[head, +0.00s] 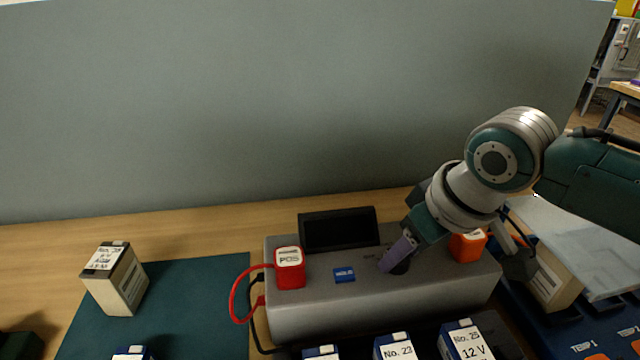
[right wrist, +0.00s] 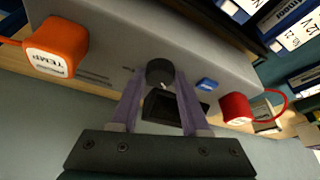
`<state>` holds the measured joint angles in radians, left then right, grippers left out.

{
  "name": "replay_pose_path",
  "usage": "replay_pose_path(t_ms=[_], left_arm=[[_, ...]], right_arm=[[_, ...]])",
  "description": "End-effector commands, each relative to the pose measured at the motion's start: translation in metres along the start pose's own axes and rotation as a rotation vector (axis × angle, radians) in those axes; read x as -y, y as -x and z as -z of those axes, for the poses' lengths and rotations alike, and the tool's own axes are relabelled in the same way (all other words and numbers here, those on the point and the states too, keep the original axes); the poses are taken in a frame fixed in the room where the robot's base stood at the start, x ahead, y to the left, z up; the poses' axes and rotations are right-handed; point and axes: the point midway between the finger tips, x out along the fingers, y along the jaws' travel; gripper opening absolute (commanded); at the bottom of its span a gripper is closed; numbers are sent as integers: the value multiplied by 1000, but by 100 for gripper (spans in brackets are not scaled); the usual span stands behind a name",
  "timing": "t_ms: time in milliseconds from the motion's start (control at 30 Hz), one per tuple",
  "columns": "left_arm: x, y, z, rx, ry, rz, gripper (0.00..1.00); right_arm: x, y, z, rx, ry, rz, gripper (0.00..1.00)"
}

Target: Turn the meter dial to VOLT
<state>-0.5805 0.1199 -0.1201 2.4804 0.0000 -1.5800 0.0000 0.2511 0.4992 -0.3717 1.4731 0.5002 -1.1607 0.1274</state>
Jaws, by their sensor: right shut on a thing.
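The meter is a grey box (head: 330,312) on the table, with a dark screen (head: 338,229) at its back edge. Its dial is a dark round knob (head: 402,267) on the top face, mostly covered by my fingers in the head view. The right wrist view shows the dial (right wrist: 160,72) between the two purple fingers of my right gripper (right wrist: 160,80). The right gripper (head: 394,262) comes down from the upper right and is shut on the dial. The markings around the dial are too small to read. My left gripper is not in view.
A red POS block (head: 289,268) with cables and an orange TEMP block (head: 467,246) sit on the meter. Several labelled batteries stand in front, and one battery (head: 114,279) stands left on a teal mat (head: 190,290).

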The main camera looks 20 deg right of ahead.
Motion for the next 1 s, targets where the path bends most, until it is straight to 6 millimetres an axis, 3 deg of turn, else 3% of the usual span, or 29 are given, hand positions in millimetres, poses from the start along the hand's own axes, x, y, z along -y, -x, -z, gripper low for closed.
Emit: replay_pose_path(t_ms=[33,300,667,1000], left_arm=[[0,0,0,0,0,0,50],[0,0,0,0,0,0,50],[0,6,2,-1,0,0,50],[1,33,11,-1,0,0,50]], right_arm=[[0,0,0,0,0,-1,30],[0,0,0,0,0,-1,0],[1,2,0,1,-30,-11,0],[4,4,2,4,-227,-90,0]])
